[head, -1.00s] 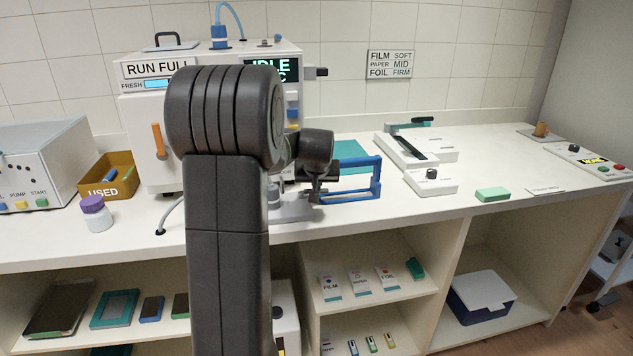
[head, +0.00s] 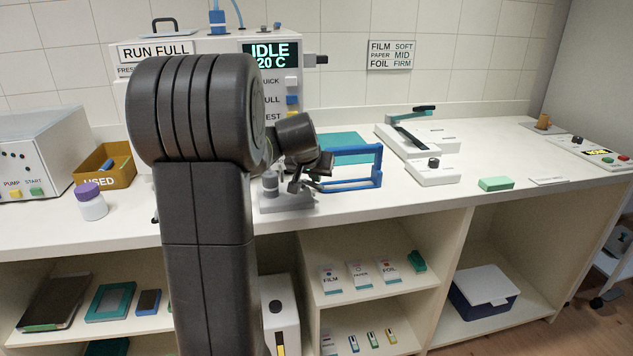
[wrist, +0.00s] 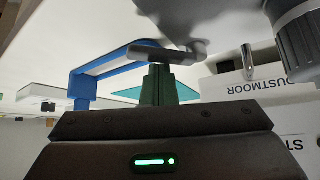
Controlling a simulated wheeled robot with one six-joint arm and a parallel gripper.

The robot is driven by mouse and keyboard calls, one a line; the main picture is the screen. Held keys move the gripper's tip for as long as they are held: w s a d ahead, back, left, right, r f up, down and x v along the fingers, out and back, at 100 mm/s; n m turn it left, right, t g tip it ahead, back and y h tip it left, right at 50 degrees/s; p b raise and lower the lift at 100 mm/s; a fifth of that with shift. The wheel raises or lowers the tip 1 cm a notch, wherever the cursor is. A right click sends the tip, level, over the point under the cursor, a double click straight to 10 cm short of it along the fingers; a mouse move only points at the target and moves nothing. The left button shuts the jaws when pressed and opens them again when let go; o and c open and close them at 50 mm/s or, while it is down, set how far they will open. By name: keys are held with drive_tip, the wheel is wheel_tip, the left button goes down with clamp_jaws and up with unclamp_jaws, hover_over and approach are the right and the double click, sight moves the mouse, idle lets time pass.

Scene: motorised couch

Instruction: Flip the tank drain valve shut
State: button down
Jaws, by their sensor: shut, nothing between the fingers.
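In the wrist view, which is upside down, a grey lever (wrist: 165,54) lies across the tips of my gripper (wrist: 160,70). It runs toward a grey cylinder (wrist: 300,40). I cannot tell for sure whether this lever is the drain valve's handle, or whether the fingers touch it. My gripper is shut with nothing between its dark green fingers. In the head view my gripper (head: 300,185) is low over the counter, beside a small grey fixture (head: 285,202) partly hidden by my arm. No part is clearly marked as a drain valve.
A blue frame (head: 378,168) stands close right of my gripper, with a teal pad (head: 342,143) behind. The white machine (head: 180,47) showing IDLE is behind my arm. A purple-capped jar (head: 92,205) and a USED bin (head: 122,172) stand left.

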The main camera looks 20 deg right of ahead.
drive_tip(key=m+b, duration=0.1)
drive_tip(key=a+m+g+h+b, duration=0.1)
drive_tip(key=b, duration=0.1)
drive_tip(key=shift+s+f, duration=0.15)
drive_tip(key=shift+f, duration=0.2)
drive_tip(key=m+b, duration=0.1)
drive_tip(key=m+g+h+b, duration=0.1)
drive_tip(key=shift+s+a+r+m, duration=0.1)
drive_tip(key=shift+s+a+m, duration=0.05)
drive_tip(key=shift+a+m, duration=0.2)
drive_tip(key=shift+r+g, duration=0.25)
drive_tip(key=shift+g, duration=0.05)
drive_tip(key=shift+s+f, duration=0.1)
drive_tip(key=shift+s, duration=0.75)
drive_tip(key=shift+r, duration=0.2)
